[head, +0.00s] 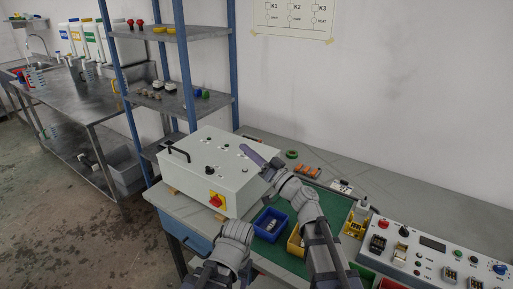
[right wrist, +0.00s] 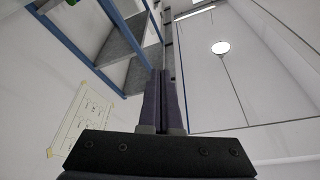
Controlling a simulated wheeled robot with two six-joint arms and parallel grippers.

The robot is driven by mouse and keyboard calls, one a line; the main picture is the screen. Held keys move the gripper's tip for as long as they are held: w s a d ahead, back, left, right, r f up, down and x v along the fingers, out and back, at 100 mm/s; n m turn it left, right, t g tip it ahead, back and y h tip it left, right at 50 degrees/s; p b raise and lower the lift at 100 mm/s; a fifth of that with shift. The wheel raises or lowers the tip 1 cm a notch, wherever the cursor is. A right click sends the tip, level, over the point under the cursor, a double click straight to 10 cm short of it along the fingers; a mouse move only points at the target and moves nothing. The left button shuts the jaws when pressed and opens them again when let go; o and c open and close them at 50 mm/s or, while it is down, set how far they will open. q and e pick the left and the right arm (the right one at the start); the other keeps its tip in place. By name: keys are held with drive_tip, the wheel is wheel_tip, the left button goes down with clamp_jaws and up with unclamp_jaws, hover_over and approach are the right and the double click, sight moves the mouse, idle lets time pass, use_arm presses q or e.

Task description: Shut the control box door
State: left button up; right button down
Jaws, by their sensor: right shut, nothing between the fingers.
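The control box (head: 230,187) is a pale grey-white box on the left part of the workbench. Its top panel carries small knobs and a black handle (head: 174,151) at the left. A red and yellow switch (head: 216,200) is on its front. I see no clear gap at the door and cannot tell whether it is fully shut. My right gripper (head: 254,155) is shut and empty, fingers pointing up-left over the box's right edge; contact cannot be told. Its fingers (right wrist: 164,101) are together in the right wrist view. My left gripper's fingers do not show.
A blue bin (head: 270,224) and a yellow bin (head: 295,243) stand right of the box on a green mat. A control panel (head: 432,246) lies at the right. A blue-post shelf (head: 180,103) stands behind the box. A metal table (head: 80,100) is farther left.

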sight(242, 183)
use_arm(q)
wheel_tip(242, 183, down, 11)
drive_tip(key=b, duration=0.9)
use_arm(e)
drive_tip(key=shift+s+a+f+n+g+y, duration=0.25)
drive_tip(key=shift+s+f+n, duration=0.35)
drive_tip(key=shift+f, duration=1.1)
drive_tip(key=shift+s+a+f+n+y, duration=0.2)
drive_tip(key=shift+s+a+f+n, duration=0.35)
drive_tip(key=shift+f, duration=1.15)
drive_tip(key=shift+s+a+f+n+g+y, duration=0.25)
drive_tip(key=shift+f+n, duration=0.5)
drive_tip(key=shift+f, duration=0.95)
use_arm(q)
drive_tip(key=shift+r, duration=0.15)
use_arm(e)
drive_tip(key=shift+s, duration=0.1)
